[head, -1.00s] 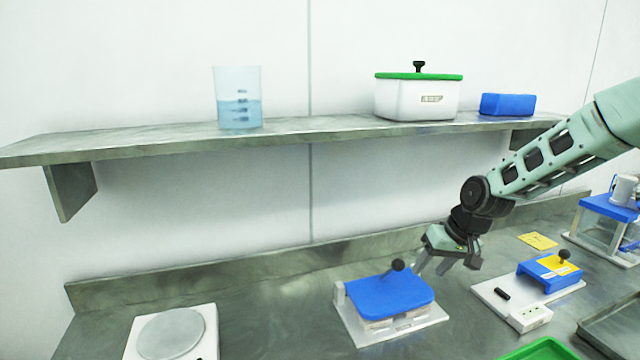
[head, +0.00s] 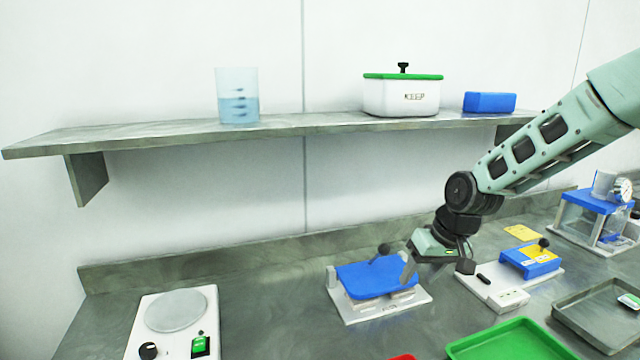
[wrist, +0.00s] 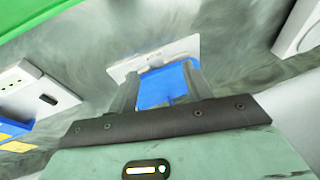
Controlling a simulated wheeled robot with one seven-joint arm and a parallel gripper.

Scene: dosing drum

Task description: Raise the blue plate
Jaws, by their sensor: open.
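The blue plate (head: 365,281) lies as a lid on a low white-based device on the metal counter, with a black knob (head: 384,249) on a stem at its back edge. My gripper (head: 409,274) is open at the plate's right end, fingers pointing down. In the wrist view the plate (wrist: 160,88) shows between the two open fingers (wrist: 163,80), with the white base beyond. Nothing is held. I cannot tell whether a finger touches the plate. The knob is not clear in the wrist view.
A second white-based device with a blue-and-yellow top (head: 530,262) stands to the right. A green tray (head: 510,345) and a grey tray (head: 600,315) lie in front. A hotplate (head: 178,312) is at left. A shelf (head: 300,125) runs above.

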